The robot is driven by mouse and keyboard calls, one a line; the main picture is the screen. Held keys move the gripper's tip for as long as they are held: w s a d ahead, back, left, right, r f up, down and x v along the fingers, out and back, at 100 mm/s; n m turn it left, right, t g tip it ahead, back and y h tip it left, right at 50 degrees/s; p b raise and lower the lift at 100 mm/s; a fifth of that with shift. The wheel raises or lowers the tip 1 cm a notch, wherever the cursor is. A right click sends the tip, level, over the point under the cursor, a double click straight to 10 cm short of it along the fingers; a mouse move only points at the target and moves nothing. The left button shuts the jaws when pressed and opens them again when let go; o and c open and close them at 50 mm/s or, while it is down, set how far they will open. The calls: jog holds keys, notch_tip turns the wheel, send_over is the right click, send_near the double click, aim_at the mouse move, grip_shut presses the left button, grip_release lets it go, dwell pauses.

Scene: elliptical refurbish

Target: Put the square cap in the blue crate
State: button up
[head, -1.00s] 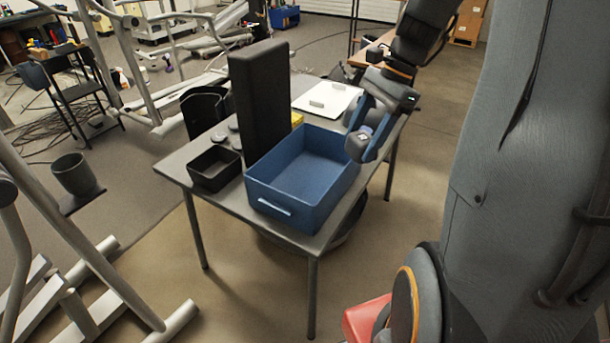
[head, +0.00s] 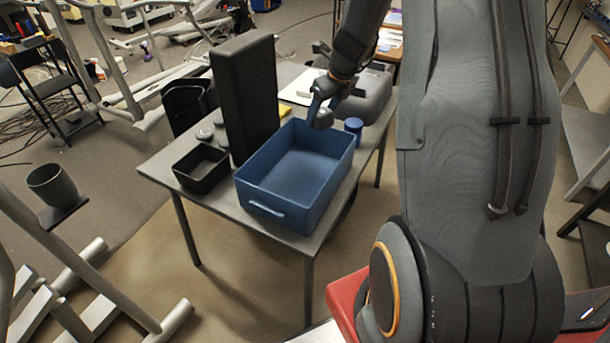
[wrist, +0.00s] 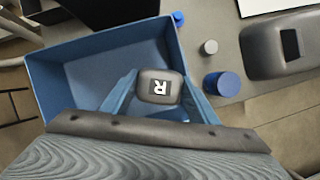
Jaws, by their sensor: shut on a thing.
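The square cap (wrist: 159,87) is grey with rounded corners and a white "R" on a dark patch. My gripper (wrist: 158,92) is shut on it, one blue finger on each side, in the wrist view. The blue crate (wrist: 70,60) lies below the cap, which appears over its right part. In the head view my gripper (head: 318,118) is above the right rear edge of the blue crate (head: 290,200), and the cap is hard to make out there. The crate's visible floor is empty.
A small black bin (head: 202,168) and a tall black block (head: 243,100) stand left of the crate. A blue cylinder (wrist: 222,84), a small grey cylinder (wrist: 209,47) and a large grey housing (wrist: 285,45) are on the right.

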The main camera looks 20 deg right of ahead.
notch_tip(320, 180, down, 18)
jog(key=b, duration=0.3)
jog(key=shift+r+b, duration=0.25)
jog(key=shift+b, duration=0.15)
jog(key=shift+f, duration=0.1)
jog(key=o, duration=1.1)
